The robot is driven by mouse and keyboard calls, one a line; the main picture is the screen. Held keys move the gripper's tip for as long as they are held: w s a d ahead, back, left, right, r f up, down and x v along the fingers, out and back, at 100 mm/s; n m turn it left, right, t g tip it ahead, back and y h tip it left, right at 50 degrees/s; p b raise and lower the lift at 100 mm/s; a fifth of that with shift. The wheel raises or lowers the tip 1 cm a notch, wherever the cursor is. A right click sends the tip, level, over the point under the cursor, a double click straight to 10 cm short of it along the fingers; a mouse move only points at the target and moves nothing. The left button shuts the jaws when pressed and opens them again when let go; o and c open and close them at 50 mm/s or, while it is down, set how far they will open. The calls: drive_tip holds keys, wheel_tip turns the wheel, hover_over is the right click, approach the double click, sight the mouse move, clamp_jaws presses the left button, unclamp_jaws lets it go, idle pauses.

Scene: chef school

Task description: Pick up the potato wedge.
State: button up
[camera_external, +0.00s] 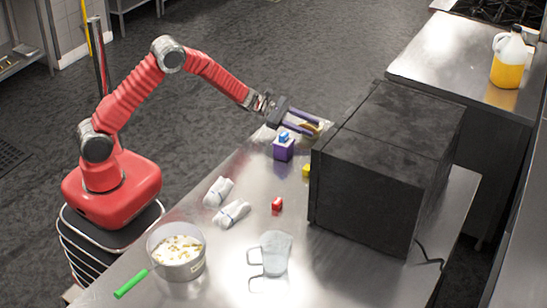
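My gripper (308,124) is above the back of the metal counter, beside the left face of the black oven-like box. Its two purple-grey fingers are spread with a gap between them. A small yellow-brown piece, which looks like the potato wedge (311,128), shows between or just under the fingertips. I cannot tell whether the fingers touch it or whether it is lifted off the surface. The fingers hide part of it.
The large black box (385,165) stands close right of my gripper. A purple block with a blue top (284,147) stands just below it. A yellow piece (306,170), red piece (277,204), white rolls (233,213), pot (176,252) and clear jug (276,252) are nearer.

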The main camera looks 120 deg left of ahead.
sight(308, 125)
clamp_jaws()
idle(0.5)
wheel_tip(308, 125, up, 10)
idle(0.7)
idle(0.5)
